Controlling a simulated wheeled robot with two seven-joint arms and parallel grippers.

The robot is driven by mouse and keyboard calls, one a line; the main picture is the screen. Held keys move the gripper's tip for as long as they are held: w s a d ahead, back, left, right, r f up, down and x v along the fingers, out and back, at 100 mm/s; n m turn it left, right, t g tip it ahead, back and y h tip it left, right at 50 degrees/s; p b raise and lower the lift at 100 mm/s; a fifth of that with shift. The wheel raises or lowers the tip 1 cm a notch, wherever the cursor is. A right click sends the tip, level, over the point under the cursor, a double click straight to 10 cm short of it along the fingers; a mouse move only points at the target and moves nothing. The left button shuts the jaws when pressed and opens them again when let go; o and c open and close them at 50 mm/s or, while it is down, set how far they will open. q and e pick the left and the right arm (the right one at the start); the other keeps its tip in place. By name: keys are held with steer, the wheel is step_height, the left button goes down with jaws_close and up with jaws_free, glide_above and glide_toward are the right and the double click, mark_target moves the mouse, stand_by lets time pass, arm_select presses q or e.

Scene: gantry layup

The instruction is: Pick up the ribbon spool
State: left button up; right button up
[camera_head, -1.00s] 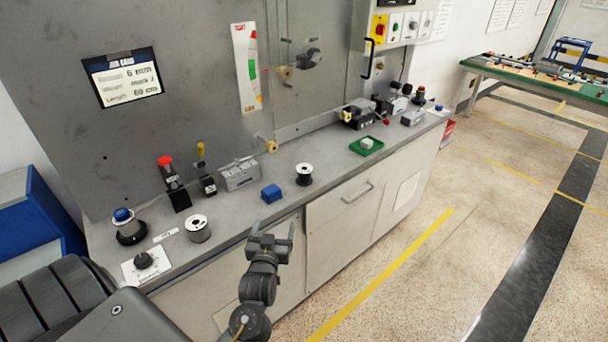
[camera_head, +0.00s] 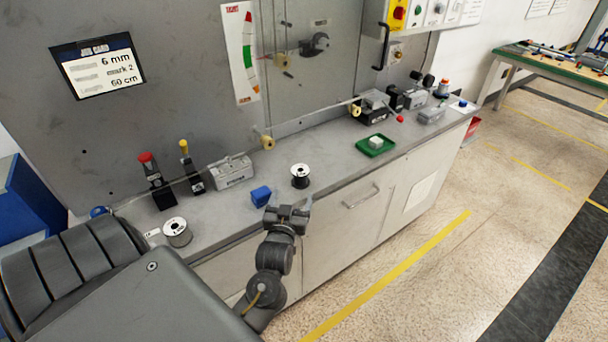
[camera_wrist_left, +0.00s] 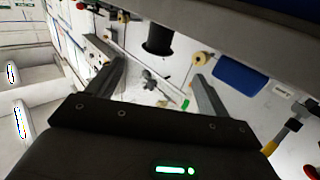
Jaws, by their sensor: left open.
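Two spools with white tops stand upright on the grey counter (camera_head: 225,203). The dark-wound spool (camera_head: 300,176) is near the front edge, right of a blue block (camera_head: 261,196). The grey-looking spool (camera_head: 177,232) stands further left; I cannot tell which one is the ribbon spool. My left gripper (camera_head: 290,204) is open and empty at the counter's front edge, just short of the dark spool and apart from it. In the left wrist view the dark spool (camera_wrist_left: 160,38) shows beyond and between the open fingers. My right gripper is not in view.
A grey metal block (camera_head: 231,172) and red- and yellow-topped levers stand behind. Guide rollers (camera_head: 267,142) stick out from the back panel. The counter between the dark spool and green tray is clear.

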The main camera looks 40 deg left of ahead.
mark_target(299, 178)
arm_select(q)
steer(key=x, duration=0.4)
steer(key=shift+a+p, duration=0.2)
steer(key=shift+p, duration=0.1)
steer(key=shift+w+a, duration=0.15)
steer(key=shift+w, duration=0.2)
steer(key=shift+w+a, duration=0.1)
steer(key=shift+w, duration=0.25)
steer(key=p+x, duration=0.1)
steer(key=x, duration=0.2)
steer(key=shift+w+f+p, duration=0.15)
steer(key=shift+w+p, duration=0.2)
steer(key=shift+w, duration=0.05)
steer(key=shift+w+a+f, duration=0.1)
steer(key=shift+w+a, duration=0.1)
steer(key=shift+w, duration=0.15)
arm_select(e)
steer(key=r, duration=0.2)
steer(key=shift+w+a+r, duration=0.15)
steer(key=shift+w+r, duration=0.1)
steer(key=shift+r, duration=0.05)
arm_select(q)
steer(key=c, duration=0.9)
steer(key=shift+c, duration=0.8)
